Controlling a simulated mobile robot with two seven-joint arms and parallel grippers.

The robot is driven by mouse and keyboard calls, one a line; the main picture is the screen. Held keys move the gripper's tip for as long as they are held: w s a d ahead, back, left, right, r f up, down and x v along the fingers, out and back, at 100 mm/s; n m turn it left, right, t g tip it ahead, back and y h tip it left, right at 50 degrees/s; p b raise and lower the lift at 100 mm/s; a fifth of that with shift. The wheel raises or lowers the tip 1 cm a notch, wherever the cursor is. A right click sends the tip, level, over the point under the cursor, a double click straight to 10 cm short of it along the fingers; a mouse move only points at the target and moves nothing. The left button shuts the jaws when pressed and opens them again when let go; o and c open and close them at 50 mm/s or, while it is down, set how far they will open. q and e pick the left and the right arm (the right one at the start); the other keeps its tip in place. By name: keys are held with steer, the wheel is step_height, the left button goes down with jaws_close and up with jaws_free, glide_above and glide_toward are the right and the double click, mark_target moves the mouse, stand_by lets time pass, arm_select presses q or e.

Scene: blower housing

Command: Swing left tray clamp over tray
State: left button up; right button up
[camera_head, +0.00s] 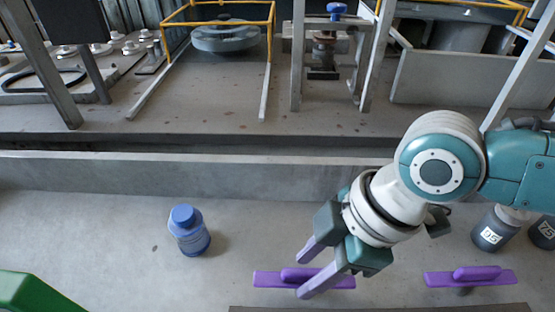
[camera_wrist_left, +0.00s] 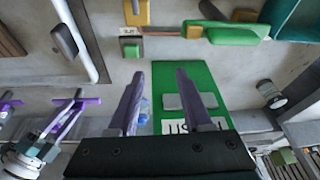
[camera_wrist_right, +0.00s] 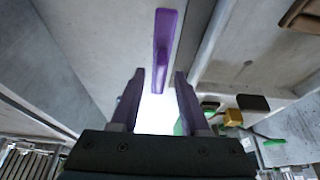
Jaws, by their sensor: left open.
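The left tray clamp (camera_head: 265,279) is a flat purple bar with a raised purple handle, lying left to right beside a brown edge (camera_head: 380,308), perhaps the tray's, at the bottom of the head view. A similar purple clamp (camera_head: 500,277) lies to its right. My right gripper (camera_head: 305,270) is open and empty, its fingers to either side of the left clamp's handle in the picture. In the right wrist view a purple clamp (camera_wrist_right: 165,50) shows beyond the open fingers (camera_wrist_right: 155,88). My left gripper (camera_wrist_left: 156,82) is open and empty, pointing at a green box.
A blue bottle (camera_head: 190,232) stands left of the clamps. Dark labelled jars (camera_head: 490,236) stand behind the right clamp. The green box (camera_wrist_left: 205,85) with a white label lies before my left gripper. A low concrete ledge (camera_head: 200,175) runs behind.

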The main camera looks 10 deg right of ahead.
jaws_close()
stand_by(1.2)
